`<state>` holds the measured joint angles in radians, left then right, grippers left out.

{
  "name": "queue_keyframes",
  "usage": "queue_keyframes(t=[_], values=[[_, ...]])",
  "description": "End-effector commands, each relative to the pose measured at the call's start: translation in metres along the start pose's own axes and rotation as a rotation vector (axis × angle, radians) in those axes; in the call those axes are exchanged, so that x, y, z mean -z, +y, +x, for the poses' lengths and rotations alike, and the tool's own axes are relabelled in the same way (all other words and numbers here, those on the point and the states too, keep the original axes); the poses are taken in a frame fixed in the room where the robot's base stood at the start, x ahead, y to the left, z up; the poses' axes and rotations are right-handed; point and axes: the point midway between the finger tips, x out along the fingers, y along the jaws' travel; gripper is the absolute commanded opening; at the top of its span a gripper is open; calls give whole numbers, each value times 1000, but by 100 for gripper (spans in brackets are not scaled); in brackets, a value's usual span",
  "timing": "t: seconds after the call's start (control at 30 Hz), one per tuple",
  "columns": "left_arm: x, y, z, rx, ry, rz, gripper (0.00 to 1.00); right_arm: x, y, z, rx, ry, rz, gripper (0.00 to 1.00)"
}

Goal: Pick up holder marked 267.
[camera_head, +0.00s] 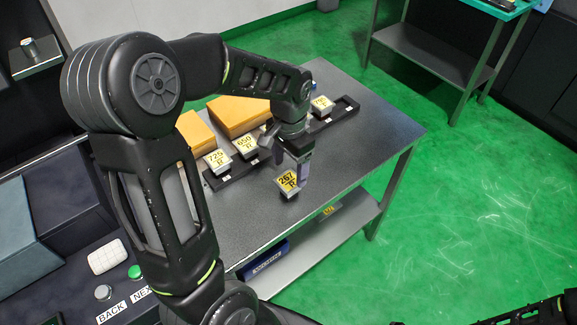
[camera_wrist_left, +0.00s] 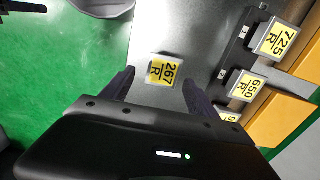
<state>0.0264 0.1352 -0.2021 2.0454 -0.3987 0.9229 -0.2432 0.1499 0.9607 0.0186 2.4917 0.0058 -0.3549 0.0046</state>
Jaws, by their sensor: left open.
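The holder marked 267 (camera_head: 288,185) is a small block with a yellow label on top. It stands on the grey table top near its front edge, apart from the other holders. My left gripper (camera_head: 304,172) is open and points down right beside it, one finger seen just behind the holder. In the left wrist view, the holder marked 267 (camera_wrist_left: 165,70) shows between and slightly beyond the two open fingertips (camera_wrist_left: 160,78). A gap shows on both sides, so neither finger visibly touches it.
A black rack (camera_head: 232,178) behind holds several other holders, including 725 (camera_head: 216,160) and 650 (camera_head: 246,146). Orange-yellow boxes (camera_head: 236,114) stand behind the rack. The table top (camera_head: 372,138) is clear to the right. A blue box (camera_head: 264,258) lies on the lower shelf.

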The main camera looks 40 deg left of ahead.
Motion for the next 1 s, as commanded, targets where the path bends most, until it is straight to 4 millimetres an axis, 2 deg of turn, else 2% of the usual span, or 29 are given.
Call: queue_keyframes(t=[0.4, 0.7, 1.0], values=[[0, 0, 1, -1, 0, 0, 69, -1, 1, 0, -1, -1, 1, 36], [0, 0, 26, -1, -1, 0, 69, -1, 0, -3, -1, -1, 1, 36], [0, 0, 27, -1, 0, 0, 69, -1, 0, -3, -1, -2, 1, 36]])
